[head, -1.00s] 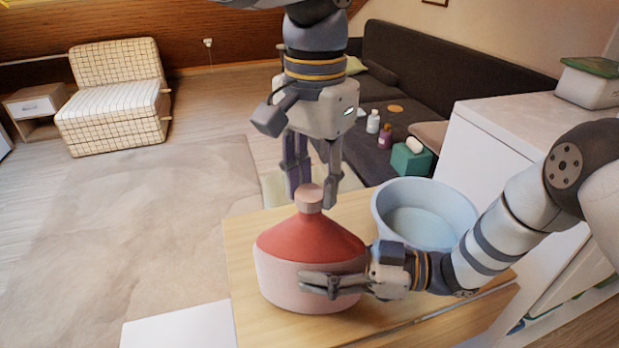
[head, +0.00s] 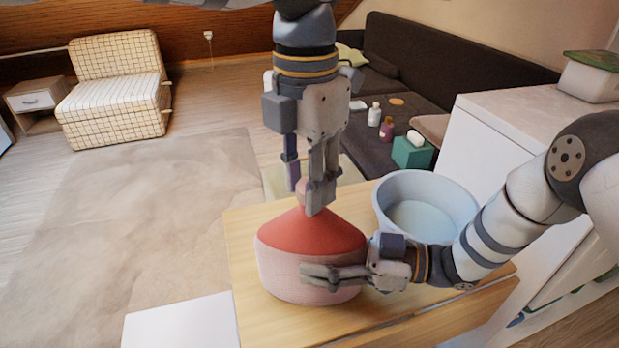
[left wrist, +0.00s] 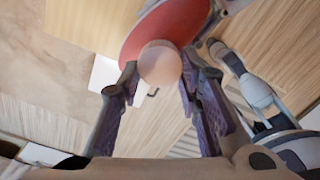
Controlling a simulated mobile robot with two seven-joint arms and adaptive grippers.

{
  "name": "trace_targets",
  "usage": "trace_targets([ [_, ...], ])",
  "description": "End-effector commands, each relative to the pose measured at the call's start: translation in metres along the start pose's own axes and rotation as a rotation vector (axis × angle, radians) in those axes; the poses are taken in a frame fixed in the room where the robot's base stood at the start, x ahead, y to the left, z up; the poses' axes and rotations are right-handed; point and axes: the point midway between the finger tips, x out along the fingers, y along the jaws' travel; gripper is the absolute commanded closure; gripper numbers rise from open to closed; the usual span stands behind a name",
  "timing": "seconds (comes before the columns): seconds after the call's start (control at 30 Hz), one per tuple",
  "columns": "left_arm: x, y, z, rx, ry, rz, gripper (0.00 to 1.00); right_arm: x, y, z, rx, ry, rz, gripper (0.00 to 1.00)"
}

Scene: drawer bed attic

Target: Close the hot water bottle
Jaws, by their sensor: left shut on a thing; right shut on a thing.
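The hot water bottle (head: 310,235), with a red sloping top and a pink ribbed body, stands upright on the wooden table. It also shows in the left wrist view (left wrist: 140,35). Its pale pink cap (left wrist: 160,64) is on top at the neck, mostly hidden by fingers in the head view. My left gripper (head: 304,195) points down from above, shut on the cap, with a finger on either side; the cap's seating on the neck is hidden. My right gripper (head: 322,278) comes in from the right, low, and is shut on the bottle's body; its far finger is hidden.
A light blue basin (head: 378,215) stands on the wooden table (head: 250,310), right of the bottle, close to my right arm. A white cabinet (head: 500,125) is beyond it. A dark sofa (head: 420,55) holding small bottles and a teal box (head: 412,153) is behind. The table's left front is clear.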

Motion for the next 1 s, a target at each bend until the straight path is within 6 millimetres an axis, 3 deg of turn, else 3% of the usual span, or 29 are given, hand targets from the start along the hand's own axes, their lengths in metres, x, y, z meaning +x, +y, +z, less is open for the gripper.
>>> trace_targets([
  [0.23,-0.001,0.000,0.000,0.006,-0.001,0.000,0.77,0.000,0.000,0.000,0.000,-0.001,0.000,1.00],
  [0.3,-0.001,0.000,0.000,0.005,-0.001,0.000,0.57,0.000,0.000,0.000,0.000,-0.001,0.000,1.00],
  [0.37,-0.001,0.000,0.000,0.004,-0.001,0.000,0.48,0.000,0.000,0.000,0.000,-0.001,0.000,1.00],
  [0.67,-0.003,0.000,0.001,0.003,-0.002,0.001,0.48,0.000,0.000,0.000,0.000,0.000,0.000,1.00],
  [1.0,-0.044,0.000,0.001,0.002,-0.002,0.001,0.48,0.000,0.000,0.000,0.000,0.000,0.000,1.00],
])
